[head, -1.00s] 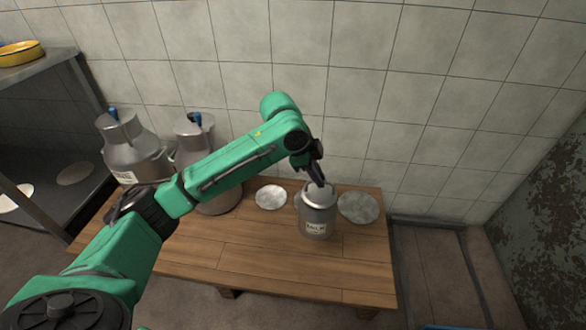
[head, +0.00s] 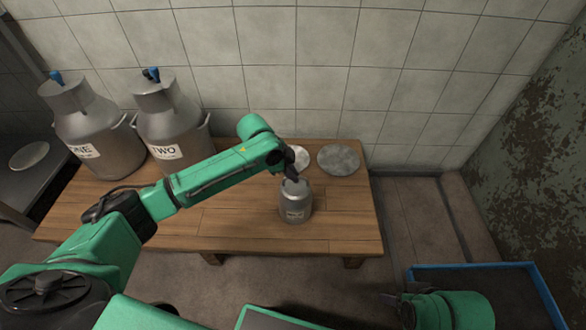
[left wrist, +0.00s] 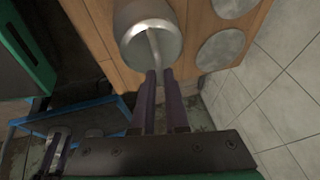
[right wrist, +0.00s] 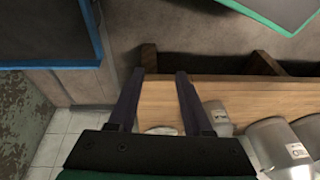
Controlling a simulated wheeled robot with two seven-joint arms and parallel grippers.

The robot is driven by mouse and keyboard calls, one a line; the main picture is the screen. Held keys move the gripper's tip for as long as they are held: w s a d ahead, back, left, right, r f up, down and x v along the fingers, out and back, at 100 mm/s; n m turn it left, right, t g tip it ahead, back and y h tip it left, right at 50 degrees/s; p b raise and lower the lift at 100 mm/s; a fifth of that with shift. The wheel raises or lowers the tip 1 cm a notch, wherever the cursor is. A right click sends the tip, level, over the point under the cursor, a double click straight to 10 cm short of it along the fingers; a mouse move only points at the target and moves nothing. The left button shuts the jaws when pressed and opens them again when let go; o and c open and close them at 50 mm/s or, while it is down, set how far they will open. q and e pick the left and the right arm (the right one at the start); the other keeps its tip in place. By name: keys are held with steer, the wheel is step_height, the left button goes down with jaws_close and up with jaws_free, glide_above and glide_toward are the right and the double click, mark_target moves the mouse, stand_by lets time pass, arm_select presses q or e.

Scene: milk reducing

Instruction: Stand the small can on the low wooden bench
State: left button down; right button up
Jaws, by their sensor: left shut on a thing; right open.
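The small can (head: 296,205) is grey metal with a pale label and a wire handle. It is upright over the front right part of the low wooden bench (head: 235,228). I cannot tell whether its base touches the wood. My left gripper (head: 291,178) is above the can, shut on its handle. The left wrist view shows the fingers (left wrist: 160,75) closed around the handle of the can (left wrist: 148,30). My right gripper (right wrist: 168,72) is open and empty, low in front of the bench; its fingertips are unclear in the head view.
Two large cans, ONE (head: 97,140) and TWO (head: 170,130), stand on the bench's left. Two round pale discs lie at the back right, one clear (head: 338,160) and one partly hidden (head: 302,158). A blue-rimmed tray (head: 545,290) is at lower right.

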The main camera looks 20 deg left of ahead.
arm_select(q)
steer(key=c, duration=1.4)
jaws_free()
steer(key=o, duration=0.5)
steer(key=shift+s, duration=0.1)
